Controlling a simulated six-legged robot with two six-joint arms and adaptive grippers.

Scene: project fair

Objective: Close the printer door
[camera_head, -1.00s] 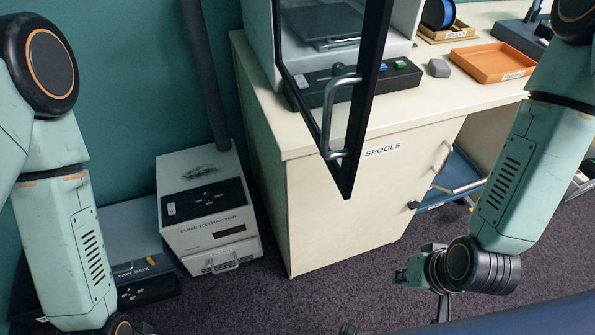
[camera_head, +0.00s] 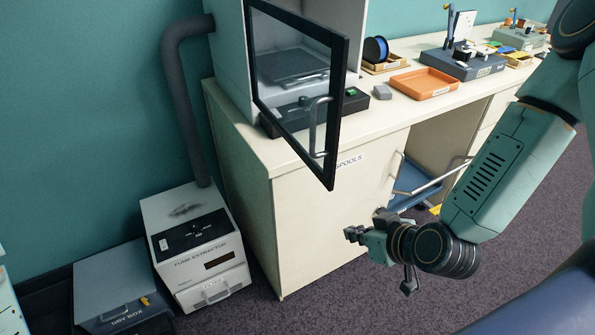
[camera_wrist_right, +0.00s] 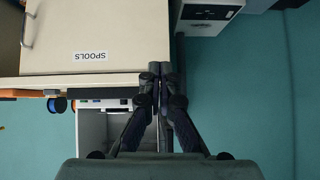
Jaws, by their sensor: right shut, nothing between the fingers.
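The printer door (camera_head: 288,82), a glass pane in a black frame, stands open. It swings out from the left side of the white printer (camera_head: 229,60), with its free edge over the front of the bench. Its grey bar handle (camera_head: 313,128) is near the free edge. The printer's inside and build plate show through the glass. My right gripper (camera_head: 352,235) is shut and empty, below and a little right of the door's lower corner, apart from it. In the right wrist view its fingers (camera_wrist_right: 160,78) are together, and the printer (camera_wrist_right: 92,124) appears upside down. My left gripper is out of view.
The printer stands on a cream bench (camera_head: 330,215) labelled SPOOLS. An orange tray (camera_head: 424,82), a blue spool (camera_head: 376,49) and a grey block (camera_head: 382,92) lie to its right. A fume extractor (camera_head: 195,245) and dry box (camera_head: 115,285) stand on the floor at left.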

